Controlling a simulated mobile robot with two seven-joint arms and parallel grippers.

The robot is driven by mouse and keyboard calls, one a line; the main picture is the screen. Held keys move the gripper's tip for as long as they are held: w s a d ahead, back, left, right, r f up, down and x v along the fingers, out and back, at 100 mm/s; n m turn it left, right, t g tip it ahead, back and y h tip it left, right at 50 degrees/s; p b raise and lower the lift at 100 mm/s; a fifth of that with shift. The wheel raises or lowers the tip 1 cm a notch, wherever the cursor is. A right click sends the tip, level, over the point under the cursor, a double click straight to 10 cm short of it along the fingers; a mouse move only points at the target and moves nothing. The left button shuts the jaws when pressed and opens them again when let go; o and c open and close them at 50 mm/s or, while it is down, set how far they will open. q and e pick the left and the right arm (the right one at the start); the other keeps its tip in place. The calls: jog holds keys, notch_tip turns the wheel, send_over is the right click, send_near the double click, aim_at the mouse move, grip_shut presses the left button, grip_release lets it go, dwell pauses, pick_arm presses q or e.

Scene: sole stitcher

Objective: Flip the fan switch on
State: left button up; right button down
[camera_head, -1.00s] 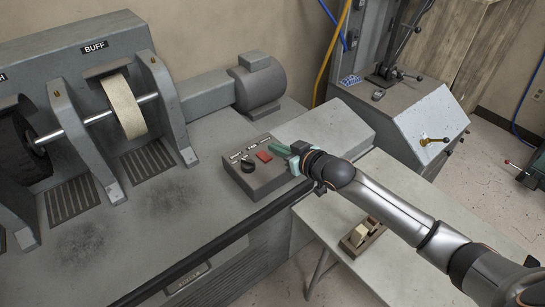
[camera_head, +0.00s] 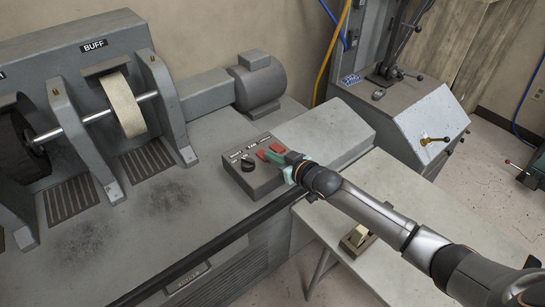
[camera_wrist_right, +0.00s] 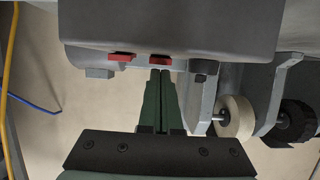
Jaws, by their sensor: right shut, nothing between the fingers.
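The grey control box (camera_head: 260,180) sits on the bench of the buffing machine. Its top carries a black knob (camera_head: 247,164) and two red switches; the far one (camera_head: 277,148) shows just behind my fingers. Contact is unclear. My left gripper is out of view.
A white side table (camera_head: 405,180) is below my right arm. The front bench top is clear.

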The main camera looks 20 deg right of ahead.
jog(key=shift+s+f+t+b, duration=0.15)
jog(key=shift+f+t+b, duration=0.25)
jog(key=shift+f, duration=0.3)
jog(key=shift+r, duration=0.15)
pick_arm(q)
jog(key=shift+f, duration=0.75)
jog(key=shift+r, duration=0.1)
pick_arm(e)
jog(key=shift+r, duration=0.15)
jog(key=shift+r+p, duration=0.35)
jog(key=shift+p, duration=0.15)
notch_tip(320, 180, up, 4)
jog(key=p, duration=0.3)
jog(key=shift+s+d+f, duration=0.1)
jog(key=shift+s+f, duration=0.05)
jog(key=shift+f, duration=0.1)
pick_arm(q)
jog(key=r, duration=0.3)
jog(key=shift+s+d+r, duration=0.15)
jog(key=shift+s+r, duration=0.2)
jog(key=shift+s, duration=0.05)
pick_arm(e)
jog(key=s+d, duration=0.3)
jog(key=s, duration=0.6)
jog(key=shift+s+d+r, duration=0.25)
jog(key=shift+r, duration=0.15)
jog(key=shift+f, duration=0.1)
